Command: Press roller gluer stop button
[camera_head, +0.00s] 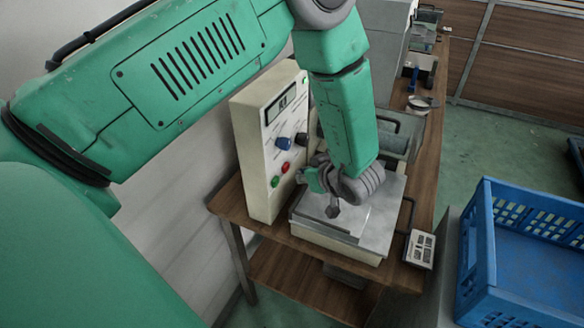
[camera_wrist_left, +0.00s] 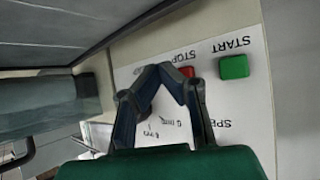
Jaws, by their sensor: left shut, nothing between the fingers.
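The roller gluer's cream control box (camera_head: 258,195) stands on the wooden table. Its red stop button (camera_head: 285,167) sits just above and right of the green start button (camera_head: 275,182). My left gripper (camera_head: 301,177) points at the panel, close to its buttons. In the wrist view, the gripper (camera_wrist_left: 162,69) is shut and empty. Its joined tips lie beside the red button (camera_wrist_left: 187,72), under the "STOP" label, and a finger hides part of it. I cannot tell whether they touch. The green start button (camera_wrist_left: 234,67) is clear to the right. My right gripper is not seen.
The gluer's metal tray (camera_head: 375,225) lies below my gripper, right of the box. Dark knobs (camera_head: 283,143) stick out above the buttons. A small label plate (camera_head: 420,248) lies at the table's edge. A blue crate (camera_head: 484,245) stands at the right.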

